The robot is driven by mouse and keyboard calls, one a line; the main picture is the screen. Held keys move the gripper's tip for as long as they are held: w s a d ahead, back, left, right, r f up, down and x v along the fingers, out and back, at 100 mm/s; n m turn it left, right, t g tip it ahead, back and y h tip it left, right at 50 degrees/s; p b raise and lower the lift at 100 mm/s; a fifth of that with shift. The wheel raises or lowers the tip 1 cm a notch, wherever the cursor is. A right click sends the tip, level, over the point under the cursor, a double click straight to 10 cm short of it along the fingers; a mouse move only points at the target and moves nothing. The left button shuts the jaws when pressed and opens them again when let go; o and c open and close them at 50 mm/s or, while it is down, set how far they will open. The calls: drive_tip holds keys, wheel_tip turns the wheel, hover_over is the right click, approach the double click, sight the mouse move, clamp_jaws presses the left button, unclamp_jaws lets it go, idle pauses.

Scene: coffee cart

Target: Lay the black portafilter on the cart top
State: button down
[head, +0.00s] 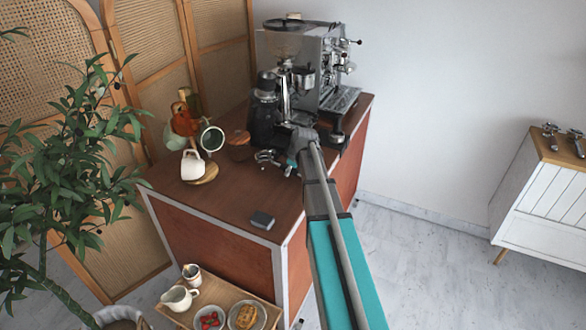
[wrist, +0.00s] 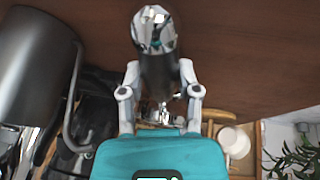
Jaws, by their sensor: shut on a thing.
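The portafilter, with a chrome head (wrist: 155,30) and a black handle, is between the two fingers of my gripper (wrist: 159,76) in the wrist view. The fingers are shut on the dark handle. In the head view its metal head (head: 266,156) shows just left of my gripper (head: 290,160), low over the cart top (head: 230,193). My arm and wrist hide part of it. I cannot tell whether the portafilter touches the wood.
The espresso machine (head: 334,75) and dark grinder (head: 264,110) stand behind my gripper. A white cup (head: 193,164) and mug stand (head: 203,174) are at left. A small grey block (head: 262,220) lies near the front edge. The wood between is clear.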

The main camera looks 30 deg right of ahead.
drive_tip(key=shift+f+b, duration=0.4)
drive_tip(key=shift+f, duration=0.25)
drive_tip(key=shift+s+f+b, duration=0.1)
drive_tip(key=shift+f+b, duration=0.15)
drive_tip(key=shift+b, duration=0.15)
idle(0.4)
drive_tip(key=shift+c, duration=1.2)
unclamp_jaws()
drive_tip(key=shift+s, duration=0.1)
